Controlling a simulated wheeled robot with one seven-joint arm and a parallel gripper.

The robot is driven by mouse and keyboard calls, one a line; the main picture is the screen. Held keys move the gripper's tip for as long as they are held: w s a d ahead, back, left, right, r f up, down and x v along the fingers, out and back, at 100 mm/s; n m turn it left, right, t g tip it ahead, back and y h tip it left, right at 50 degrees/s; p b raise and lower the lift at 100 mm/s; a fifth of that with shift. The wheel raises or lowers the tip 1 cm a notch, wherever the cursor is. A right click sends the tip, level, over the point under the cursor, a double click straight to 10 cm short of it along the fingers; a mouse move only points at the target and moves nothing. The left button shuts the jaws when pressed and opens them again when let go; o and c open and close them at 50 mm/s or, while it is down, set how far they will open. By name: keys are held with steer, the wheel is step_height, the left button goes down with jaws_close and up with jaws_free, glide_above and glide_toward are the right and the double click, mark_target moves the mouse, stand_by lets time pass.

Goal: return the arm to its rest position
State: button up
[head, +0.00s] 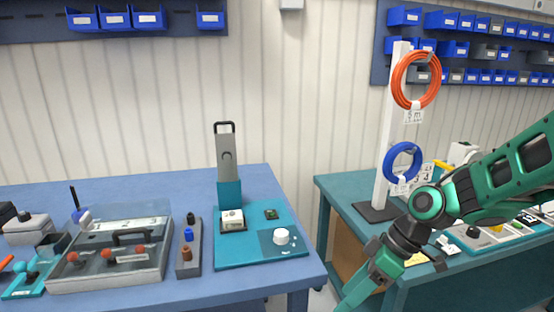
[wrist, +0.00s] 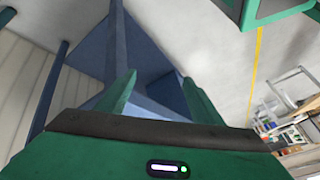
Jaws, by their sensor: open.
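My green arm (head: 500,180) reaches in from the right in the head view, in front of the right-hand teal table. My gripper (wrist: 160,95) shows in the wrist view with its two green fingers spread apart and nothing between them. In the head view the gripper points down and left, low in front of the gap between the two tables, and its fingertips are cut off by the lower edge. The wrist view looks past the fingers at the floor and blue table legs.
A blue table (head: 140,290) on the left bears a clear-lidded case (head: 112,262) and a teal mat (head: 240,256). On the teal table (head: 340,193), a white post (head: 385,160) holds an orange cable coil (head: 397,82) and a blue coil (head: 390,165), close behind my arm.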

steer(key=s+d+r+m+h, duration=0.1)
steer(key=s+d+m+h, duration=0.15)
steer(key=d+m, duration=0.45)
steer(key=s+d+r+m+h, duration=0.1)
steer(key=s+d+m+h, duration=0.2)
steer(key=d, duration=0.7)
steer(key=s+d+r+m, duration=0.2)
steer(key=s+d+m, duration=0.6)
steer(key=s, duration=0.3)
steer(key=shift+s+r+h, duration=0.15)
steer(key=shift+r+h, duration=0.2)
steer(key=shift+r, duration=0.05)
steer(key=shift+w+f, duration=0.25)
steer(key=shift+w, duration=0.35)
